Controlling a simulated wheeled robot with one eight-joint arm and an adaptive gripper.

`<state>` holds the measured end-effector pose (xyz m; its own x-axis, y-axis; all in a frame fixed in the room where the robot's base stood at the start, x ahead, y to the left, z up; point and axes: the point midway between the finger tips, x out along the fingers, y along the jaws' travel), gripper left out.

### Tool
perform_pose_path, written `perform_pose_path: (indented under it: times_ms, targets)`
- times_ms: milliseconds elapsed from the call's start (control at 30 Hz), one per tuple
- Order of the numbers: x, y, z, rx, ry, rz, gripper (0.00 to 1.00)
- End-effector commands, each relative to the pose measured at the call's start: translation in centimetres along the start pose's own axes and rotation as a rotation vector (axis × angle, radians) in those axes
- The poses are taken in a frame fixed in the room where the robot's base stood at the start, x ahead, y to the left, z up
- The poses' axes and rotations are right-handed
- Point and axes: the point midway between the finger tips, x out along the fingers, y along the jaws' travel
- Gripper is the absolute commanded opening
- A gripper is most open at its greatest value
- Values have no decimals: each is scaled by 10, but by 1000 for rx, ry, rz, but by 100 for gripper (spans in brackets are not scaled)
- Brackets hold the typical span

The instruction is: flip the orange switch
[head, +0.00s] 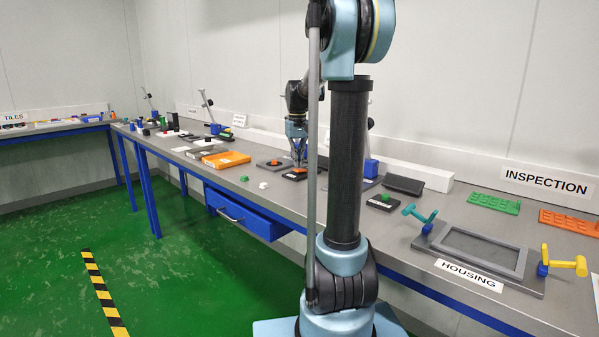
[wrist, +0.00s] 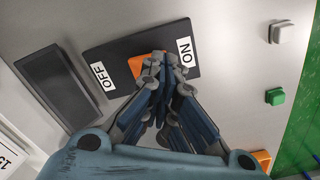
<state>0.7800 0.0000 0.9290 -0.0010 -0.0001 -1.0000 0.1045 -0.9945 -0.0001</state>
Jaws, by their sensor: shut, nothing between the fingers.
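The orange switch (wrist: 136,66) is a rocker on a black plate (wrist: 118,50) with white OFF and ON labels at its two ends. In the wrist view my gripper (wrist: 158,62) is shut and empty, its tips over the ON side of the orange rocker, covering part of it. I cannot tell whether the tips touch it. In the head view my gripper (head: 298,160) points down at the orange switch (head: 300,171) on the workbench, and the arm column stands just right of it.
A blank dark panel (wrist: 60,85) lies beside the plate. A green block (wrist: 275,96) and a white block (wrist: 281,32) sit near the bench edge. A green button (head: 384,197) and the housing fixture (head: 527,285) are to the right. A blue drawer (head: 250,217) is below the bench.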

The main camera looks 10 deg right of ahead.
Motion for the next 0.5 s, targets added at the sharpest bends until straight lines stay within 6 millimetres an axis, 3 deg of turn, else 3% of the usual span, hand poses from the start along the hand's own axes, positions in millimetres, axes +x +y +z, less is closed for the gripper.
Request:
perform_pose_path:
  times_ms: [500]
  targets:
    - [6,0,0,0,0,0,0]
